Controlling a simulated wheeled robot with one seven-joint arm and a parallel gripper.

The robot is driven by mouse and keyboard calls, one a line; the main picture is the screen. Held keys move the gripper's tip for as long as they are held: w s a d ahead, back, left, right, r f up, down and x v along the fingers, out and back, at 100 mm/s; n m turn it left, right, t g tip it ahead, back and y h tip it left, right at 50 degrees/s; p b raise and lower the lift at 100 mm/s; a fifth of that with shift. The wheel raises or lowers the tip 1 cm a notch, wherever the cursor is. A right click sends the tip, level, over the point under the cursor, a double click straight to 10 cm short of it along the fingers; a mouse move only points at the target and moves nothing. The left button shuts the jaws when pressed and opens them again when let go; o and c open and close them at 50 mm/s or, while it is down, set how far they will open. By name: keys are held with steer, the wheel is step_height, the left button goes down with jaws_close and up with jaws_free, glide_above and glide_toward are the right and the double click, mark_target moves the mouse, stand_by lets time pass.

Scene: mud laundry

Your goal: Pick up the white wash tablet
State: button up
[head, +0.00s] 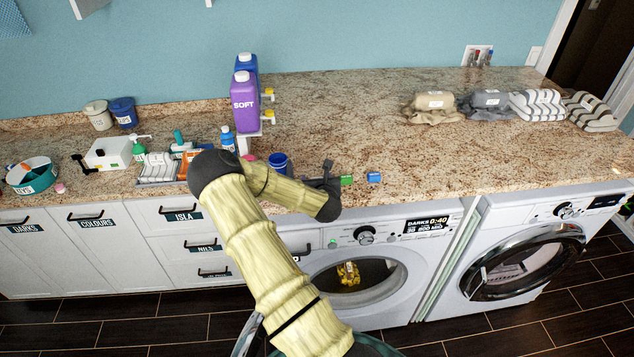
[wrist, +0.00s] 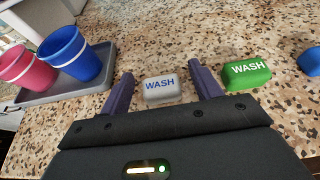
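The white wash tablet (wrist: 161,90), a small rounded block with blue WASH lettering, lies on the speckled counter in the wrist view. My gripper (wrist: 161,72) is open, with one dark finger to each side of the tablet. Gaps show between the tablet and both fingers. In the head view my gripper (head: 326,177) is low over the front of the counter, and I cannot make out the white tablet there.
A green WASH tablet (wrist: 246,73) lies just right of the right finger, with a blue tablet (wrist: 312,60) beyond it. To the left, a blue cup (wrist: 72,54) and a pink cup (wrist: 28,70) stand on a grey tray (wrist: 70,88). The counter's front edge is close.

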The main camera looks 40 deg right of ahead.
steer(key=shift+s+r, duration=0.1)
steer(key=shift+s, duration=0.05)
steer(key=c, duration=1)
steer(key=shift+r, duration=0.1)
step_height(320, 180, up, 10)
steer(key=b, duration=0.3)
